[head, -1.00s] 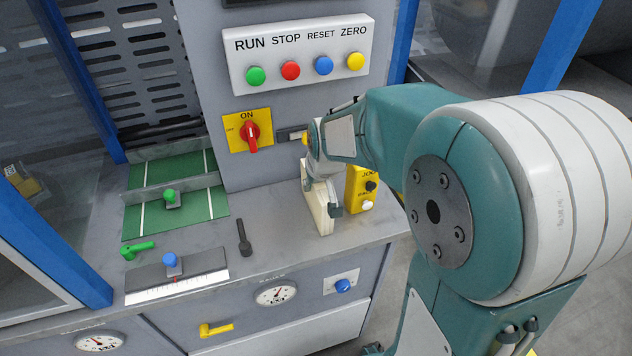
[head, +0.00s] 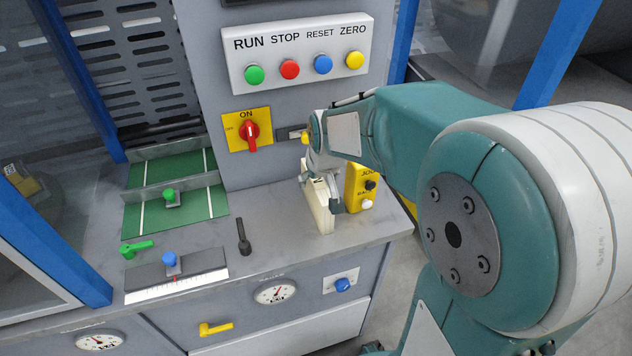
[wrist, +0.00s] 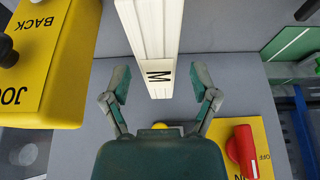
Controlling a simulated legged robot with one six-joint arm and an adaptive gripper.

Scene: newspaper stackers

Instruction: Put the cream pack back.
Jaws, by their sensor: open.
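The cream pack (head: 318,208) stands upright on the grey ledge of the machine, beside the yellow jog box. My gripper (head: 322,183) is above the pack's upper end, pointing down. In the wrist view my gripper (wrist: 160,76) is open, with one finger on each side of the pack's labelled end and a visible gap on both sides. The hand partly hides the pack's top in the head view.
The yellow jog box (head: 361,187) stands close to the right of the pack. A red rotary switch (head: 249,131) and a button panel (head: 298,55) are on the wall behind. A dark lever (head: 243,236) is left on the ledge, which is clear between lever and pack.

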